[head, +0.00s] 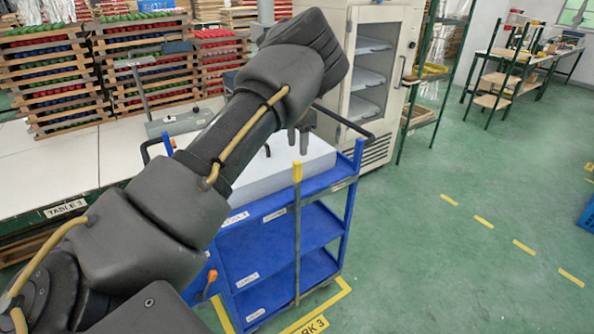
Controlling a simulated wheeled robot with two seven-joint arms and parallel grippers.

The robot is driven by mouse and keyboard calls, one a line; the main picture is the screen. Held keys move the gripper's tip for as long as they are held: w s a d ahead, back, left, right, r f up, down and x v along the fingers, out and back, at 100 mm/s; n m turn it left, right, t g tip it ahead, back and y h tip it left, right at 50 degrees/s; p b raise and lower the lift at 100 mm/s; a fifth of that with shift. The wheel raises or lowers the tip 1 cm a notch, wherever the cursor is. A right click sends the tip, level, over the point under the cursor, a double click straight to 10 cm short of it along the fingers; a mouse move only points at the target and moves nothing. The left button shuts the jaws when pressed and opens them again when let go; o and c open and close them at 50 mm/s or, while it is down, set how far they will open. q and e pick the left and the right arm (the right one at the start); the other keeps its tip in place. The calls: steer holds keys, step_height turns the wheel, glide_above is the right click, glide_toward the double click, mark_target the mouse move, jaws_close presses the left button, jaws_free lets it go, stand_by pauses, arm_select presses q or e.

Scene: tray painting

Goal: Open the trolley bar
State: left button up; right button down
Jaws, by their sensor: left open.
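The blue trolley (273,220) stands on the floor in front of me, with several shelves. The trolley bar (297,235) is a thin upright grey bar with a yellow top end, running down across the trolley's front side. My left arm crosses the picture from the lower left and hides the trolley's left part. My left gripper (298,146) points down over the trolley's top, behind the bar's yellow end and apart from it. Its two fingers are open, and I see nothing between them. My right gripper is not in view.
A pale grey block (315,158) lies on the trolley's top. A white cabinet (372,70) with a glass door stands behind it. A white table (60,165) with stacked crates (55,80) is at the left. Green floor (440,260) is free at the right.

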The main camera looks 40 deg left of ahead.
mark_target(297, 162)
arm_select(q)
step_height(297, 162, down, 10)
steer(key=shift+r+p, duration=0.1)
steer(key=shift+p, duration=0.65)
jaws_close()
